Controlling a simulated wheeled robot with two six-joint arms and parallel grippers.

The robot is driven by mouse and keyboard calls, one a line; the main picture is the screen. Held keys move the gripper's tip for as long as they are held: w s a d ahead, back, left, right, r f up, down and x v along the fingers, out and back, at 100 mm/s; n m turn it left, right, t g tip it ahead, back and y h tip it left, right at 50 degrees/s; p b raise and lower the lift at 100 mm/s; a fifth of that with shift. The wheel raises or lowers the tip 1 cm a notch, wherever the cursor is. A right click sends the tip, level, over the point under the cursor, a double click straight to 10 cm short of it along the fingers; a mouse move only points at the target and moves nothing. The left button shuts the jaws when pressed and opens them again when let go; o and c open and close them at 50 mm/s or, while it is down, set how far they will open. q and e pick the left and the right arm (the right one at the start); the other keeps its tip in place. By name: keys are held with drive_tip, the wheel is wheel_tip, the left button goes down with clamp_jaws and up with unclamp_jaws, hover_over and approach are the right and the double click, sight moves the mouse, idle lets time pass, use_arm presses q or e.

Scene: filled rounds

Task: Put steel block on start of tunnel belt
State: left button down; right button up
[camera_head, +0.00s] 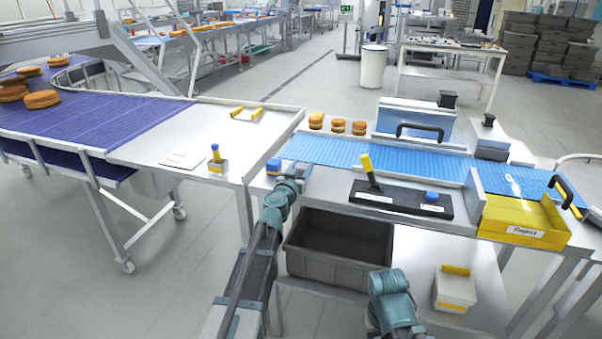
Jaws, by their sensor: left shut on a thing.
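The tunnel belt is a ribbed light-blue belt (333,151) on the right table, with its start at the left end. My left gripper (304,172) is over the near side of this start, left of a black holder. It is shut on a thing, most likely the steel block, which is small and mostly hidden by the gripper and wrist. I cannot make out its shape or whether it touches the belt. The tunnel housing (402,112) is a pale box with a dark handle. My right arm shows at bottom centre, but its gripper is not visible.
The black holder (407,200) carries a yellow-handled tool (370,172) and a blue piece (432,196). A small blue block (273,166) sits left of my left gripper. Several round buns (337,126) stand behind the belt. A yellow reject box (523,222) is at right, a grey crate (338,246) below.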

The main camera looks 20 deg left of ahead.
use_arm(q)
drive_tip(key=shift+r, duration=0.15)
drive_tip(key=shift+f, duration=0.25)
drive_tip(key=shift+c, duration=1.4)
unclamp_jaws()
drive_tip(key=shift+r, duration=0.1)
